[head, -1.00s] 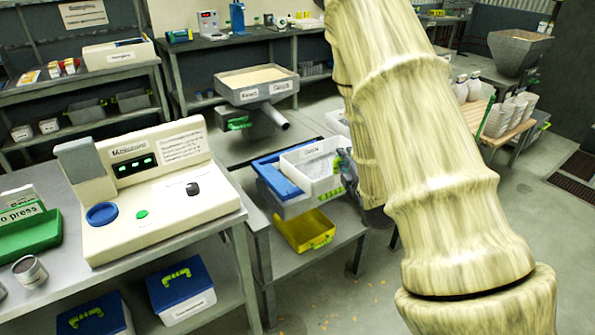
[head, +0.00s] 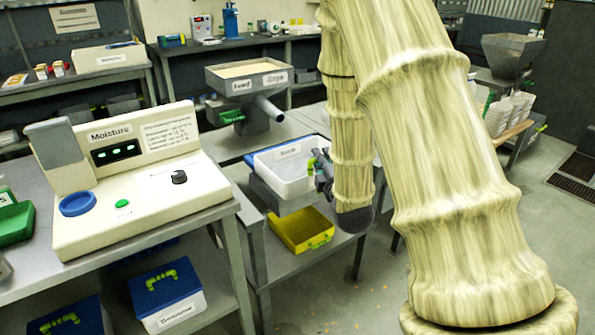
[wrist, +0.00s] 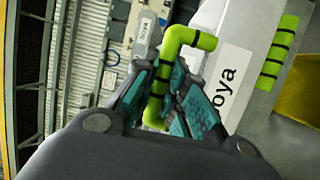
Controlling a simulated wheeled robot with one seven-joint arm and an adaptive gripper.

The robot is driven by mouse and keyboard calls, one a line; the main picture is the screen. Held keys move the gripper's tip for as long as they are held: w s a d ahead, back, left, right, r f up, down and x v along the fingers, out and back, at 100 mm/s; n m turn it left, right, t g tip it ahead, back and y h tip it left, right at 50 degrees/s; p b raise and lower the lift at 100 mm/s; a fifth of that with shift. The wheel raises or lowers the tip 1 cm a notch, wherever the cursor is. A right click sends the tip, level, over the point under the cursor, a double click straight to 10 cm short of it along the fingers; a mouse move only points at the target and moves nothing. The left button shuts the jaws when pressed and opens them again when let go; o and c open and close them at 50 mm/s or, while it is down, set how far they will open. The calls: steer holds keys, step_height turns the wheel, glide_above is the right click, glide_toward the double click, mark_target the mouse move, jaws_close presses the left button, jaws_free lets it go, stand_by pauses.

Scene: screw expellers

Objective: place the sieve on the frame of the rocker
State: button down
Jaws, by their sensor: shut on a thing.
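The sieve (head: 289,183) is a white, open-topped tray with a label on its wall. In the head view it is at or just over the rocker (head: 262,192), whose grey body shows below it and a thin blue edge at its far left. I cannot tell whether the sieve rests on the frame. My gripper (head: 321,165) is at the sieve's right side. In the wrist view my gripper (wrist: 163,95) is shut on the sieve's green bent handle (wrist: 186,37), beside the white labelled wall (wrist: 234,62). My arm hides part of the sieve's right side.
A yellow bin (head: 300,230) is on the shelf below. A hopper tray with a spout (head: 245,80) stands behind on the bench. A moisture meter (head: 130,180) is on the left table. White cups (head: 510,112) stand at the right.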

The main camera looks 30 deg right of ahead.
steer(key=shift+w+a+b, duration=0.25)
steer(key=shift+a+b, duration=0.65)
steer(key=shift+a, duration=0.3)
steer(key=w+d, duration=0.2)
steer(key=w, duration=0.2)
steer(key=w+d+f, duration=0.1)
steer(key=w+d, duration=0.2)
steer(key=w, duration=0.2)
steer(key=w+d+b, duration=0.1)
steer(key=w+d, duration=0.2)
steer(key=w, duration=0.1)
steer(key=shift+w+d+f, duration=0.15)
steer(key=shift+w+f, duration=0.05)
steer(key=shift+w, duration=0.05)
steer(key=shift+f+b, duration=0.3)
steer(key=shift+f, duration=1.55)
steer(key=c, duration=1.5)
jaws_free()
steer(key=p+v, duration=0.1)
steer(key=v, duration=1.1)
